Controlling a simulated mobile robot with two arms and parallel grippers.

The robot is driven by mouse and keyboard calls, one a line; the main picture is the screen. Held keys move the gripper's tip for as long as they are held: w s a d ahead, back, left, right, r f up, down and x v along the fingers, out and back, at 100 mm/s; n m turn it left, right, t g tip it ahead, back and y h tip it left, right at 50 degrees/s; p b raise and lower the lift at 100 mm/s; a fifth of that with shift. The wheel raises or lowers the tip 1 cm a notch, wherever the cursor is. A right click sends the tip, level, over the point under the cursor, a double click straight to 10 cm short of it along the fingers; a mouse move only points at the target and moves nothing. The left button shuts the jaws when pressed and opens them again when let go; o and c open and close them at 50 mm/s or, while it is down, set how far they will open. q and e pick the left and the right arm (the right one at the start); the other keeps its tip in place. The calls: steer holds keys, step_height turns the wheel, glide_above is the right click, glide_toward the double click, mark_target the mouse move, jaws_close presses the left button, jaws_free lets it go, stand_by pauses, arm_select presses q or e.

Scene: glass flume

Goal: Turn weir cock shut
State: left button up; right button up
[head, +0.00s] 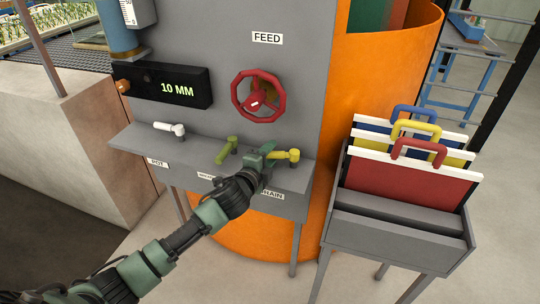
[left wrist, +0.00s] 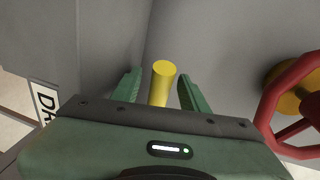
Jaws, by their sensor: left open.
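Three cocks sit on the grey shelf: a white-handled one (head: 170,128) at left, an olive-green one (head: 228,148) in the middle and a yellow one (head: 286,154) at right. The middle label (head: 207,176) is partly hidden by my arm and too small to read surely, so I cannot confirm which is the weir cock. My left gripper (head: 268,156) is open at the yellow cock. In the left wrist view the yellow handle (left wrist: 163,82) stands between the two green fingers, with gaps on both sides. My right gripper is not in view.
A red FEED handwheel (head: 258,96) is on the panel just above the cocks. A black display (head: 165,88) reads 10 MM. A grey rack (head: 400,230) with coloured-handled boards stands at right. An orange tank (head: 380,100) rises behind.

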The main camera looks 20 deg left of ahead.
arm_select(q)
steer(key=s, duration=0.5)
steer(key=s+r, duration=0.1)
steer(key=s, duration=0.1)
steer(key=shift+s+a+r+b, duration=0.1)
steer(key=shift+s+a+b, duration=0.2)
steer(key=shift+b, duration=0.05)
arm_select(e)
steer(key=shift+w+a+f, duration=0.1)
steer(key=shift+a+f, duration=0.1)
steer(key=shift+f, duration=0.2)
